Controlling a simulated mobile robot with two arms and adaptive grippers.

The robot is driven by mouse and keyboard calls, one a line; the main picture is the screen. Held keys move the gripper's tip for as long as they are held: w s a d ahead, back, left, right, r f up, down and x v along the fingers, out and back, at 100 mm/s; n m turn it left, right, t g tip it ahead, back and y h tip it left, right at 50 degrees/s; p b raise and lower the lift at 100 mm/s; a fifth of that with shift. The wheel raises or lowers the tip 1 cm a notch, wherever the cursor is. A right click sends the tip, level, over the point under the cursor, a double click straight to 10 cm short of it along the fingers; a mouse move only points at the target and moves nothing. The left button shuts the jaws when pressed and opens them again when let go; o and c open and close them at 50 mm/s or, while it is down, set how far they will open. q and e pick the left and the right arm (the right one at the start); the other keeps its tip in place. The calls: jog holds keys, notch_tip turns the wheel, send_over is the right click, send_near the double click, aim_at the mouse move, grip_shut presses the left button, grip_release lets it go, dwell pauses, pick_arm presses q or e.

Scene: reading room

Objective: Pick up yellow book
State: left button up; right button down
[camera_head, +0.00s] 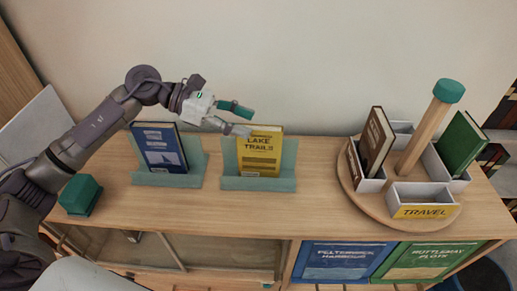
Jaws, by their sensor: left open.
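The yellow book (261,156), with "LAKE TRAILS" on its cover, stands upright in a pale green holder (230,180) at the middle of the wooden cabinet top. My left gripper (239,119) comes in from the left and is open. Its fingertips show at the upper left of the yellow book, one overlapping the book's top left corner in the picture. I cannot tell if it touches the book. Nothing shows between the fingers. My right gripper is not in view.
A blue book (160,147) stands in another green holder on the left. A round wooden carousel (364,204) with a post, a brown book (375,141) and a green book (460,143) is on the right. A dark green block (80,194) lies near my left arm. Bare top separates holder and carousel.

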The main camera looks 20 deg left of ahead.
aim_at(257, 127)
pick_arm(q)
jog(key=p+x, duration=0.2)
jog(key=x, duration=0.1)
jog(key=shift+s+d, duration=0.1)
jog(key=shift+d, duration=0.3)
jog(key=shift+d+f, duration=0.2)
grip_shut()
